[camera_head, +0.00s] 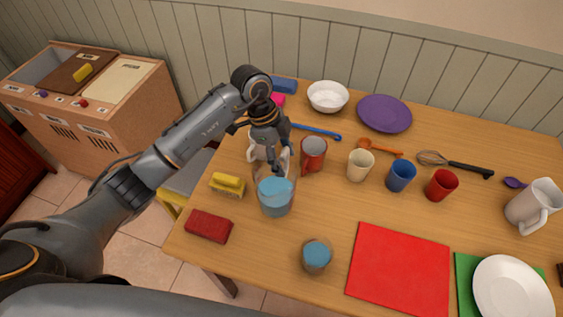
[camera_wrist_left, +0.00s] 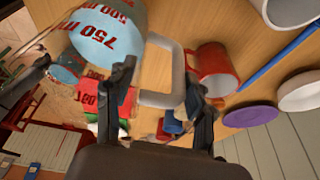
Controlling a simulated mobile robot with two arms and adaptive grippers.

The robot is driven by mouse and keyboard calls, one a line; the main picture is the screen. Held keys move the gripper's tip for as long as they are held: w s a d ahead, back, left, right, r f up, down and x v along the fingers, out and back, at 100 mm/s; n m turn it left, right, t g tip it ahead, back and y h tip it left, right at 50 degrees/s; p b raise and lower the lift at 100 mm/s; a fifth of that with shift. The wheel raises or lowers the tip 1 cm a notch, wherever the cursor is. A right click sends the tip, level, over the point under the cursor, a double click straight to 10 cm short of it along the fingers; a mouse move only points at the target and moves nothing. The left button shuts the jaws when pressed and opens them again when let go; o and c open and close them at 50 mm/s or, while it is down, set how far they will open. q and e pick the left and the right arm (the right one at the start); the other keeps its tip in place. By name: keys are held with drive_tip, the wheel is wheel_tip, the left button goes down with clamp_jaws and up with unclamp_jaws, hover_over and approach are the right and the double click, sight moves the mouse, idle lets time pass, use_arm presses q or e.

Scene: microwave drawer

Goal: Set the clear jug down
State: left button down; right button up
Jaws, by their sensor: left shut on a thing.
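The clear jug (camera_head: 276,196), with blue contents, is at the left part of the wooden table (camera_head: 340,200). It also shows large in the left wrist view (camera_wrist_left: 108,36), with red volume marks on its side and its pale square handle (camera_wrist_left: 163,98) toward me. My left gripper (camera_head: 276,168) comes down from behind the jug and is shut on the handle, with fingers (camera_wrist_left: 160,82) either side of it in the wrist view. The jug looks roughly upright; I cannot tell whether its base touches the table. My right gripper is not in view.
A red mug (camera_head: 313,154) stands close right of the jug. A yellow-handled block (camera_head: 228,185) and a red block (camera_head: 209,227) lie left. A small blue-topped cup (camera_head: 316,256) stands in front, beside a red mat (camera_head: 400,268). Bare wood lies between the jug and mat.

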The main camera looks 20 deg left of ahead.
use_arm(q)
drive_tip(key=shift+w+a+f, duration=0.35)
drive_tip(key=shift+w+f, duration=0.1)
drive_tip(key=shift+f, duration=0.2)
drive_tip(key=shift+a+p+x, duration=0.2)
drive_tip(key=shift+p+x, duration=0.4)
drive_tip(key=shift+x, duration=0.5)
drive_tip(key=shift+f, duration=0.35)
drive_tip(key=shift+c, duration=2.4)
unclamp_jaws()
drive_tip(key=shift+f, duration=0.15)
drive_tip(key=b+v, duration=0.2)
drive_tip(key=v, duration=1)
